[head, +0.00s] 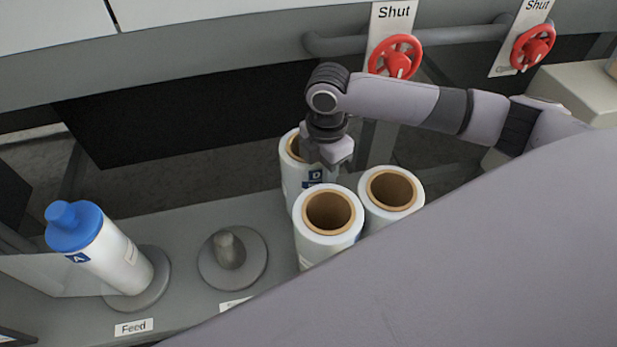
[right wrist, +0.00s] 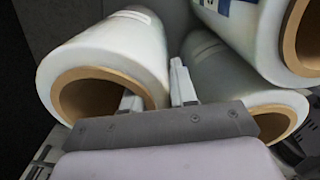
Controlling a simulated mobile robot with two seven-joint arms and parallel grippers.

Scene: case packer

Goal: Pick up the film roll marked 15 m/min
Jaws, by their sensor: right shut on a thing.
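Three white film rolls with brown cores stand close together in the head view: a rear one with a blue D label (head: 290,180), a front one (head: 312,250) and a right one (head: 408,208). No 15 m/min marking is readable. My right gripper (head: 330,168) points down at the rear roll's rim. In the right wrist view, my right gripper (right wrist: 157,92) is shut on the left roll's wall (right wrist: 105,50), one finger in the core and one outside. Its other face is hidden. My left gripper is not in view.
A white roll with a blue cap marked A (head: 108,255) stands on the spindle labelled Feed. An empty spindle (head: 232,260) is beside it. Two red handwheels (head: 395,57) under Shut signs are behind. My arm covers the lower right.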

